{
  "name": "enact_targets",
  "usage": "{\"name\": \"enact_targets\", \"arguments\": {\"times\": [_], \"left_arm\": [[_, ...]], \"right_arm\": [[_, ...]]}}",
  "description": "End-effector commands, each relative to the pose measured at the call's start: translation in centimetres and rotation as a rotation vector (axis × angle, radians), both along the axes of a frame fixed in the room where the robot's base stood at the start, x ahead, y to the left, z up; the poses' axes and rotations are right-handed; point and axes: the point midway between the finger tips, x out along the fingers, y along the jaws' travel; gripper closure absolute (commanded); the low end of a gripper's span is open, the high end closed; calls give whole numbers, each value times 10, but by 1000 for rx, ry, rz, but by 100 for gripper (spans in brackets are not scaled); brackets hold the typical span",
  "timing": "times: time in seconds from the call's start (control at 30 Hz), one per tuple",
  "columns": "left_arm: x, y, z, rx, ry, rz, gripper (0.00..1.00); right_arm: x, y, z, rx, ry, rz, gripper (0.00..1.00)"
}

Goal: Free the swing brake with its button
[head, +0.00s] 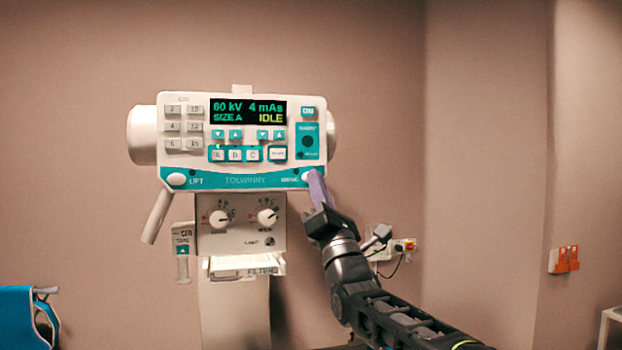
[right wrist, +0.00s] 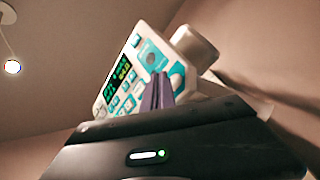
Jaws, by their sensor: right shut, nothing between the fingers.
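The swing brake button (head: 308,176) is a white oval at the right end of the teal strip on the control panel (head: 184,102). Its small label to the left reads roughly "SWING". My right gripper (head: 318,180) is shut and empty, with its purple fingertips at the right edge of this button. I cannot tell whether they touch or press it. In the right wrist view the shut fingers (right wrist: 157,92) point up at the panel's teal strip, with a white button (right wrist: 177,80) just right of the tips. My left gripper is not in view.
The display (head: 248,111) reads 60 kV, 4 mAs, SIZE A, IDLE. A similar white LIFT button (head: 176,179) sits at the strip's left end. Two dials (head: 219,218) are below. A wall socket with cables (head: 403,246) is behind my right arm. A blue chair (head: 17,318) stands at left.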

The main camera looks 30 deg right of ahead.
Motion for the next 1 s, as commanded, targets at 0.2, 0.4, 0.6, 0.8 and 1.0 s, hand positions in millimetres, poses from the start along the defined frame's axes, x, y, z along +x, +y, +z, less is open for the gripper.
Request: {"name": "enact_targets", "arguments": {"times": [0.2,0.4,0.6,0.8,1.0], "left_arm": [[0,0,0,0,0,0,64],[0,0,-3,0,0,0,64],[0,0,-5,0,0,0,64],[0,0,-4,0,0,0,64],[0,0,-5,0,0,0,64]], "right_arm": [[0,0,0,0,0,0,100],[4,-1,-1,-1,0,-1,100],[8,-3,0,0,0,0,100],[8,-3,0,0,0,0,100],[9,-3,0,0,0,0,100]]}}
